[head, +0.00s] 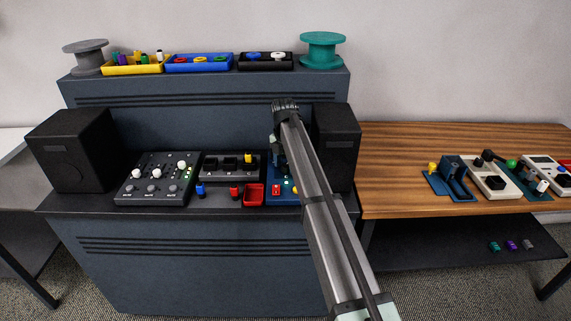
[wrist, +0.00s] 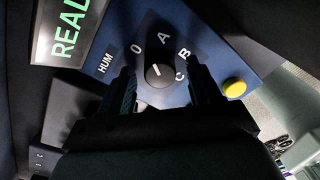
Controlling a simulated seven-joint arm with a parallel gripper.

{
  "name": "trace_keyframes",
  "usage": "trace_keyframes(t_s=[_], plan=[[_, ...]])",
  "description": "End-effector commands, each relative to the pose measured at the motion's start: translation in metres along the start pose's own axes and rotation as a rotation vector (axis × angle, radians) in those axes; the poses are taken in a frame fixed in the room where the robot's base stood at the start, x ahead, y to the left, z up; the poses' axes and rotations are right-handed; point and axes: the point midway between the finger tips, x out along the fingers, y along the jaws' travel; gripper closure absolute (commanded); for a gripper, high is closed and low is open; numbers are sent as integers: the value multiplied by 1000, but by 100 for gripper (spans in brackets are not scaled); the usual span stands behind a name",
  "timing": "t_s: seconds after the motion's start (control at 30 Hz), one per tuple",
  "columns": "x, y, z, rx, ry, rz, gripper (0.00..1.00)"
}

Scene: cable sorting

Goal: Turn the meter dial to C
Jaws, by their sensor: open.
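The blue meter (head: 272,191) stands at the right of the bench and is mostly hidden behind my arm in the head view. In the wrist view its round black dial (wrist: 160,77) sits on a dark face with 0, A, B and C around it. A small white mark shows on the dial, but which letter it points to is hard to tell. My gripper (wrist: 166,88) is open, its two dark fingers on either side of the dial. I cannot tell whether they touch it. In the head view my fingertips are hidden behind the arm.
A yellow button (wrist: 234,88) is on the meter beside the right finger. A black speaker (head: 336,152) stands close right of my arm. A red tray (head: 254,195) and mixer (head: 155,180) are to the left.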

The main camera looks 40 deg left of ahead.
Motion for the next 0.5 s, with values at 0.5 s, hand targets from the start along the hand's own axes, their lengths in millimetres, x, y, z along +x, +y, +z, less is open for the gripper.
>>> trace_keyframes(t_s=[0.5], plan=[[-59,1,1,0,-2,2,37]])
